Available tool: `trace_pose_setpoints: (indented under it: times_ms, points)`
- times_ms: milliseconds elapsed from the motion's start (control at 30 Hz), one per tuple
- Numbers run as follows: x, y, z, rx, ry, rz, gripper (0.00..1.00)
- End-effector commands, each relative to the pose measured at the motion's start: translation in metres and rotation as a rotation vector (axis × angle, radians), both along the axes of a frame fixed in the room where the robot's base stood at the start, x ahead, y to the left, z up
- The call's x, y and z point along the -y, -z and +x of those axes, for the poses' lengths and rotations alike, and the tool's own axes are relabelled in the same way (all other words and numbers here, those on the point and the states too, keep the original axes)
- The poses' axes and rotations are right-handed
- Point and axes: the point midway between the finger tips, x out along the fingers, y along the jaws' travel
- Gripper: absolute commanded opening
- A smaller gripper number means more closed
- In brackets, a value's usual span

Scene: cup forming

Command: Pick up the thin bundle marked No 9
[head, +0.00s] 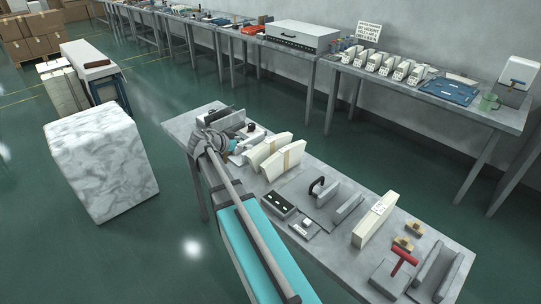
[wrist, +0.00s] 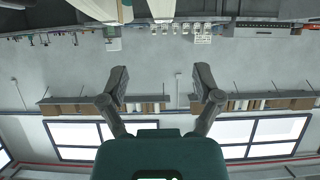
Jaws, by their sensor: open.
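Several pale bundles with dark-marked labels stand in a row on the back bench, the middle one (head: 384,66) among them; their numbers are too small to read. A labelled cream bundle (head: 374,221) stands on the near bench, its marking also unreadable. I cannot tell which one is No 9. The wrist view shows small white labelled blocks (wrist: 203,31) upside down near the top, far from the fingers. My gripper (wrist: 160,82) is open with nothing between its fingers. In the head view my arm's end is over the near bench's left part, its fingers hard to make out.
Curved cream stacks (head: 275,157), a black block (head: 296,203), metal fixtures and a red-handled tool (head: 404,258) crowd the near bench (head: 332,256). Green floor between is clear.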

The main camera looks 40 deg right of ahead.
Motion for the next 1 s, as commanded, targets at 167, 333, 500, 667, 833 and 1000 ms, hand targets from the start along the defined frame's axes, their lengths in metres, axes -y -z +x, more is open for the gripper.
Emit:
trace_pose_setpoints:
  times_ms: [167,333,500,667,833,1000]
  points:
    - [0.004,-0.002,0.001,0.018,0.009,-0.015,0.83]
    - [0.004,-0.002,0.001,0.017,0.009,-0.014,0.83]
    - [0.007,0.000,0.001,0.016,0.009,-0.013,0.83]
    - [0.019,0.007,0.002,0.014,0.012,-0.013,0.83]
    - [0.040,0.019,0.004,0.015,0.012,-0.013,0.83]
    - [0.063,0.030,0.006,0.014,0.012,-0.012,0.83]
